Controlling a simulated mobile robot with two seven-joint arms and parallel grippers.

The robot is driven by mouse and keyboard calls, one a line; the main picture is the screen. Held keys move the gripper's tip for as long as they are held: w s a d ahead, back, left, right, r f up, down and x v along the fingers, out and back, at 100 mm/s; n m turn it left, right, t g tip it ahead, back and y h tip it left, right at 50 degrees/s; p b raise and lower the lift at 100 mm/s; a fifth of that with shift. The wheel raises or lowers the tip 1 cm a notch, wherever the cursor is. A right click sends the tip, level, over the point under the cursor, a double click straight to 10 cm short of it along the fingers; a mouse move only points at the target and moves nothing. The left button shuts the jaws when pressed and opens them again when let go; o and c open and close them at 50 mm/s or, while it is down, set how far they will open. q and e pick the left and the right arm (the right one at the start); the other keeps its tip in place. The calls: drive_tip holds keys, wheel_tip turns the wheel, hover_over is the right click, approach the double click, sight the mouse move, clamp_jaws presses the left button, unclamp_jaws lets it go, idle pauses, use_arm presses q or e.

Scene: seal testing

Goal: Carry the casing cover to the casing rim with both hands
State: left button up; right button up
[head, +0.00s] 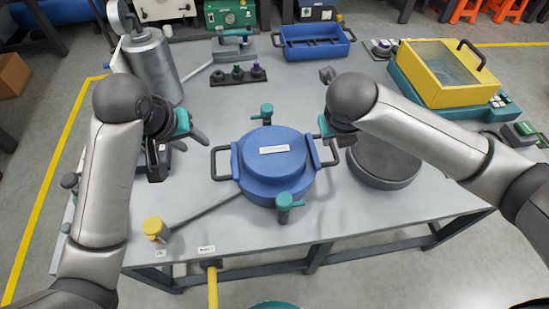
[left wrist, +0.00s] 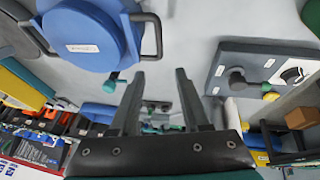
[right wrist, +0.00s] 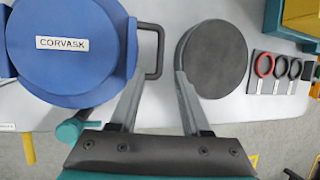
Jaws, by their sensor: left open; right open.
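The blue round casing cover (head: 270,152) carries a white label and has a dark handle on its left and right. It lies flat on the blue casing (head: 262,190), hiding most of the rim, with teal clamps at the far side (head: 266,112) and near side (head: 287,203). My left gripper (head: 180,158) is open and empty, left of the left handle (head: 220,163) and apart from it; that handle also shows in the left wrist view (left wrist: 157,36). My right gripper (right wrist: 159,74) is open beside the right handle (right wrist: 158,50); its left finger overlaps the handle's lower end in view. I cannot tell if they touch.
A dark grey round pad (head: 385,165) lies right of the casing. A blue tray (head: 312,42) and a knob rack (head: 238,76) stand behind, a metal cylinder (head: 152,65) at back left, a yellow box (head: 448,72) at back right. A yellow-knobbed lever (head: 156,228) is at front left.

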drive_tip(key=shift+v, duration=1.3)
use_arm(q)
drive_tip(key=shift+o, duration=0.4)
drive_tip(key=o, duration=0.8)
drive_tip(key=shift+c, duration=0.2)
drive_tip(key=p+v, duration=0.9)
drive_tip(key=p, duration=0.2)
drive_tip(key=shift+p, duration=0.4)
use_arm(e)
wheel_tip(320, 180, up, 12)
drive_tip(key=shift+f, duration=0.2)
use_arm(q)
drive_tip(key=shift+r, duration=0.1)
use_arm(e)
drive_tip(key=shift+r, duration=0.1)
